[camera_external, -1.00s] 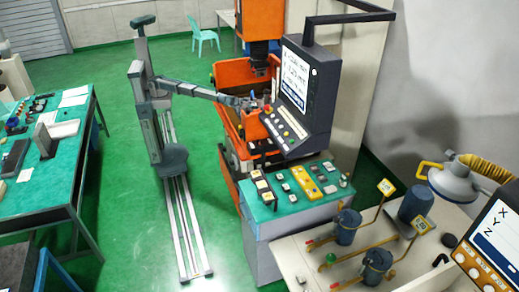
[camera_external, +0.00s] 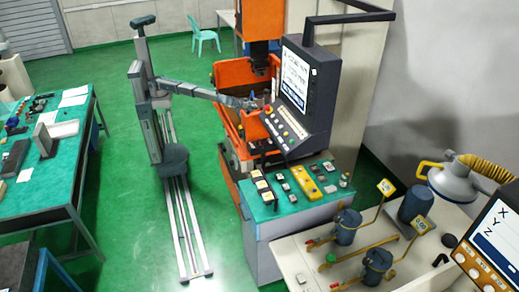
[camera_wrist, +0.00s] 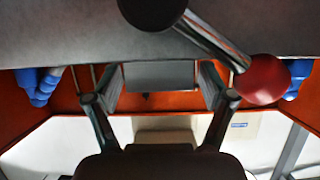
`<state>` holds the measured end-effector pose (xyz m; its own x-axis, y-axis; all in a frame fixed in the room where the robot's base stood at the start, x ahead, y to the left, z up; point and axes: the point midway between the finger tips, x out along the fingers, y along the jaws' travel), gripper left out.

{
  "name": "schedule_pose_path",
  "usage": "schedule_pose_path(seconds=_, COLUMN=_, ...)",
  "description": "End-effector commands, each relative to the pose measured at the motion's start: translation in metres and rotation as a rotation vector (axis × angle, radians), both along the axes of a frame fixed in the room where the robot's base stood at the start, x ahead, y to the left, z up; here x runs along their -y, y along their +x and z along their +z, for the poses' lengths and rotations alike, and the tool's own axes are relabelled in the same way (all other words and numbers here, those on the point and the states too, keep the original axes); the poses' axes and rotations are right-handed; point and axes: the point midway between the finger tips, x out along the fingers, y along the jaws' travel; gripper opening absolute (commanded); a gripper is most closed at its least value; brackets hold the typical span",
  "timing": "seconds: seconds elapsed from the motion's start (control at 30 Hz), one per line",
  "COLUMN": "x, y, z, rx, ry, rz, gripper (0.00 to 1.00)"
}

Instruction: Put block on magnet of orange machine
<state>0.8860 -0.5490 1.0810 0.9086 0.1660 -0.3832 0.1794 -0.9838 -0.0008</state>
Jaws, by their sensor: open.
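The orange machine (camera_external: 228,85) stands at the back centre, with an open orange tank. My arm reaches into it from the left, and my gripper (camera_wrist: 160,82) is inside; in the external view the control panel partly hides that area. In the wrist view my two fingers stand apart, one on each side of a light grey block (camera_wrist: 158,74). No clear contact between fingers and block shows. The block is against a wide dark grey surface (camera_wrist: 60,38), which looks like the magnet. I cannot tell whether it rests fully on it.
A rod with a black ball and a red ball (camera_wrist: 264,80) crosses close to my right finger. Blue nozzles (camera_wrist: 38,85) are at both sides. The control panel (camera_external: 300,88) stands right of the tank. A green-topped tool table (camera_external: 62,160) is at the far left.

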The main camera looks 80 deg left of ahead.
Motion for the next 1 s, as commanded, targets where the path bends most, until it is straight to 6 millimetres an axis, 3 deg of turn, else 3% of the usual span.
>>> schedule_pose_path(seconds=0.17, x=0.002, y=-0.013, z=0.005, rx=0.001, ry=-0.001, rz=-0.002, gripper=0.82)
schedule_pose_path(seconds=0.6, x=0.015, y=-0.088, z=0.035, rx=0.001, ry=-0.001, rz=-0.003, gripper=0.82)
schedule_pose_path(seconds=0.8, x=0.019, y=-0.106, z=0.045, rx=0.001, ry=0.0, rz=-0.001, gripper=0.82)
schedule_pose_path(seconds=1.0, x=0.02, y=-0.11, z=0.048, rx=0.0, ry=0.0, rz=-0.001, gripper=0.82)
